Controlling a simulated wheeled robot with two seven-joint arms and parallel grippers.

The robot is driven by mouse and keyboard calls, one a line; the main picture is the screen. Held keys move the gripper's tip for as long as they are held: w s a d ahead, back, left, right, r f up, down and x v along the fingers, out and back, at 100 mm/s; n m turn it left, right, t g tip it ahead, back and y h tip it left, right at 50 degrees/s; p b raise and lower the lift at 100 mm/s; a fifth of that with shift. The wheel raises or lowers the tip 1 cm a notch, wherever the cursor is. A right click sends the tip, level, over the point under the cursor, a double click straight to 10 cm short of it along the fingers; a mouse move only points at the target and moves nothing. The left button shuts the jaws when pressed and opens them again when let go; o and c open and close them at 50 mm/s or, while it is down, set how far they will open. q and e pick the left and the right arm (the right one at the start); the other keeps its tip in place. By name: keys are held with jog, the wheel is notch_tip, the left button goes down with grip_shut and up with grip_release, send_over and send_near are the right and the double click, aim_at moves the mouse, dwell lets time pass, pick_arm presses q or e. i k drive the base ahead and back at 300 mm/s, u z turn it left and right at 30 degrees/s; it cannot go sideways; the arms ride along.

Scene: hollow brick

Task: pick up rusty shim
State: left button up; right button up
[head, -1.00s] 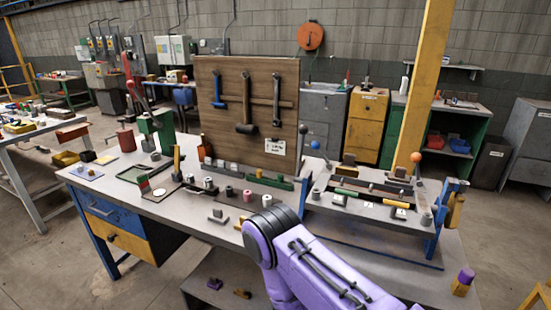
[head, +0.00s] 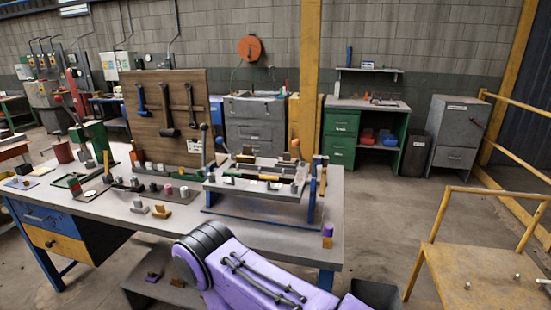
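I cannot make out for sure which piece is the rusty shim. A small yellow-brown block (head: 162,211) lies near the front of the workbench (head: 245,240), beside a grey piece (head: 139,208). A small brown item (head: 153,276) lies on the lower shelf under the bench. Neither of my grippers is in view. Only a purple link of my arm shows at the bottom, in front of the bench, and it hides part of the bench's front.
A grey fixture (head: 258,178) with several small parts stands on the bench's right half. A wooden tool board (head: 160,100) stands behind. A yellow cart (head: 490,275) with small items is at the right. Open floor (head: 385,215) lies between bench and cart.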

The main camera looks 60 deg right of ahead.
aim_at(247, 150)
jog(key=z, duration=0.05)
jog(key=k, duration=0.25)
jog(key=z, duration=0.95)
